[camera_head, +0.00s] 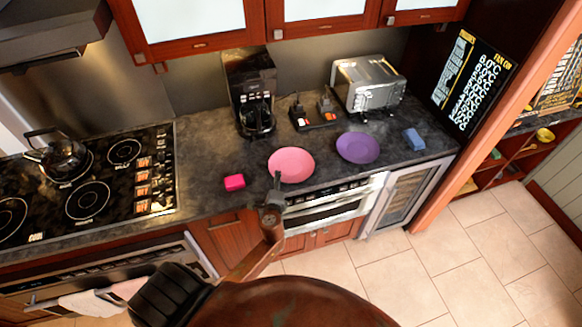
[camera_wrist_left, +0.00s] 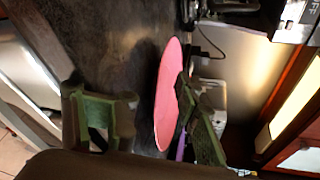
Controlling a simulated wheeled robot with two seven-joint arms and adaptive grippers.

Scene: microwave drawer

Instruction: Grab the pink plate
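The pink plate (camera_head: 291,164) lies on the dark counter near its front edge. It also shows in the left wrist view (camera_wrist_left: 166,95), seen at a shallow angle. My left gripper (camera_head: 276,188) is at the plate's near edge in the head view. In the left wrist view its fingers (camera_wrist_left: 148,115) are spread apart. One finger overlaps the plate's right side there, and the other stands apart to the left. I cannot tell whether either touches the plate. My right gripper is not in view.
A purple plate (camera_head: 358,147) lies right of the pink one, and a small pink block (camera_head: 234,182) lies left. A coffee maker (camera_head: 251,90), toaster (camera_head: 367,84) and blue block (camera_head: 414,139) stand farther back or right. The stove (camera_head: 88,180) is at left.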

